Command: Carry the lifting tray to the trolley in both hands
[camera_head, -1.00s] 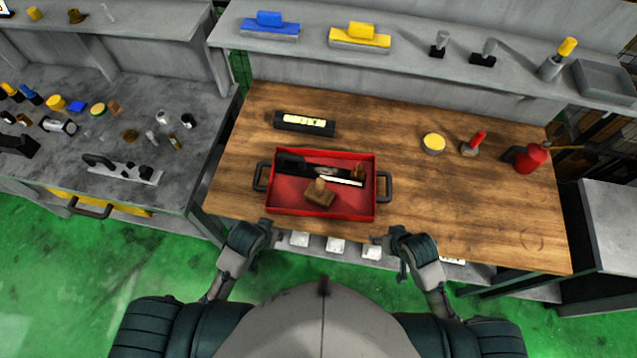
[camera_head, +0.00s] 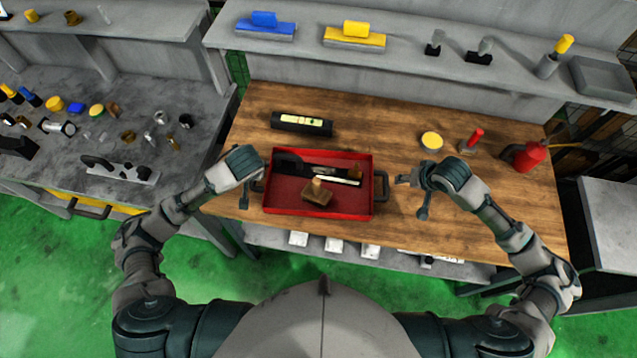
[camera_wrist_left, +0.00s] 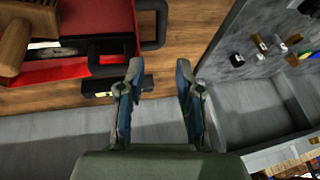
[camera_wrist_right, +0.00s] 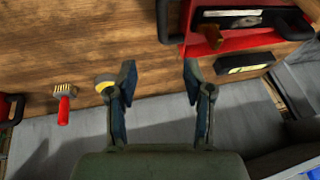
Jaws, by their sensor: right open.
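The red lifting tray (camera_head: 275,205) with black side handles lies on the wooden bench and holds a wooden-handled block (camera_head: 317,193) and dark tools. My left gripper (camera_head: 252,188) is just beside the tray's left handle and partly hides it in the head view. In the left wrist view the left gripper (camera_wrist_left: 159,74) is open and empty, with that handle (camera_wrist_left: 162,25) beyond its fingertips. My right gripper (camera_head: 411,195) is open to the right of the right handle (camera_head: 382,186), apart from it. The right wrist view shows that handle (camera_wrist_right: 163,22) beyond the empty fingers (camera_wrist_right: 159,72). I cannot clearly identify the trolley.
A black level (camera_head: 302,123) lies behind the tray. A grey-topped unit (camera_head: 612,215) is at the far right. The bench's front right is clear.

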